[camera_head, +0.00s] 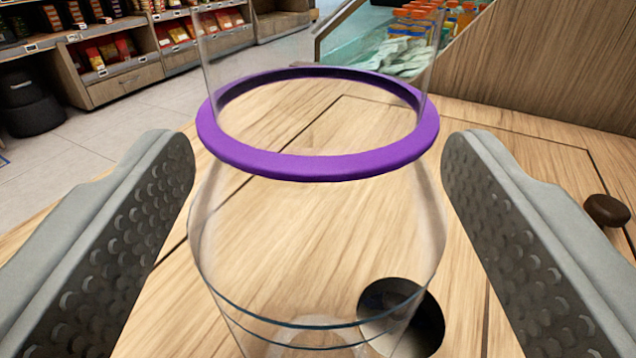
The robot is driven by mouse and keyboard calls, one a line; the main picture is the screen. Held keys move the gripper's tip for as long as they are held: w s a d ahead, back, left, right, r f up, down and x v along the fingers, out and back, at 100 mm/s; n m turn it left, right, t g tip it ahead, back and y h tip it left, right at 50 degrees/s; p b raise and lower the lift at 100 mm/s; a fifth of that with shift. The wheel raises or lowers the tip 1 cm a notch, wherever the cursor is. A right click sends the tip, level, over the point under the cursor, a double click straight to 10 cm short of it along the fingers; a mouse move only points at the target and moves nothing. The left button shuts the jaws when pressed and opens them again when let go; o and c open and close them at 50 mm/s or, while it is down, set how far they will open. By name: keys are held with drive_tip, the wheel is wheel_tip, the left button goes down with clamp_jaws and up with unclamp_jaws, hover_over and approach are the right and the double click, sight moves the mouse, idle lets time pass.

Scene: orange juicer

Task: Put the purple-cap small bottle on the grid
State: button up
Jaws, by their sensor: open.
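A clear bottle with a purple ring (318,165) around its neck stands upright, very close to the camera. Its transparent body (318,240) widens below the ring, and the wooden surface shows through it. My gripper (318,190) is open, with one grey studded finger on each side of the bottle. A gap shows between each finger and the bottle, so neither finger appears to touch it. The bottle's base is low in the picture. I cannot make out a grid in this view.
The wooden counter (540,165) has a round dark hole (425,325) at the bottle's lower right and a dark knob (606,210) at the right. A wooden panel (560,60) rises at the back right. Store shelves (120,70) and bottles with orange caps (410,25) stand beyond.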

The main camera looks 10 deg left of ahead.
drive_tip(key=s+d, duration=0.1)
drive_tip(key=s, duration=1.1)
drive_tip(key=shift+d, duration=0.4)
drive_tip(key=shift+r, duration=0.1)
